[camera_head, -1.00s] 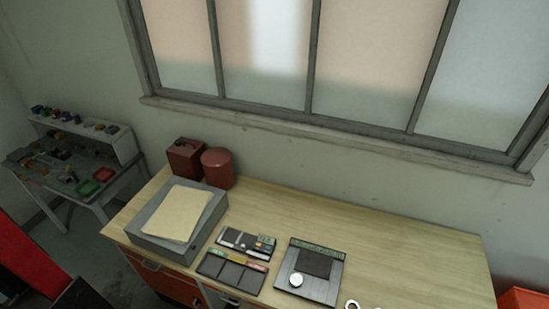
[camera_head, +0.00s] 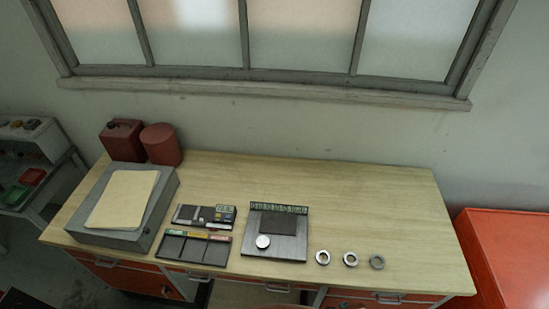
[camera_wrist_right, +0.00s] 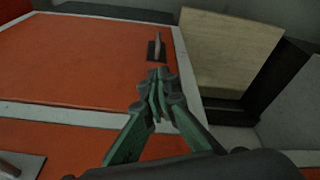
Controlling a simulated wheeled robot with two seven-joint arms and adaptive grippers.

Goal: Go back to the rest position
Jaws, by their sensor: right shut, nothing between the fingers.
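My right gripper (camera_wrist_right: 156,95) shows in the right wrist view. Its green fingers are closed together with nothing between them. It is in front of an orange cabinet front (camera_wrist_right: 80,60) with a dark handle (camera_wrist_right: 156,47); I cannot tell whether it touches anything. The right gripper is not in the head view. My left gripper is in neither view.
A wooden workbench (camera_head: 400,215) bears a grey box (camera_head: 160,210) with a tan sheet, red containers (camera_head: 161,145), a caliper (camera_head: 190,214), a sectioned tray (camera_head: 195,247), a black plate device (camera_head: 285,245) and three metal rings (camera_head: 350,259). An orange cabinet (camera_head: 510,250) stands right.

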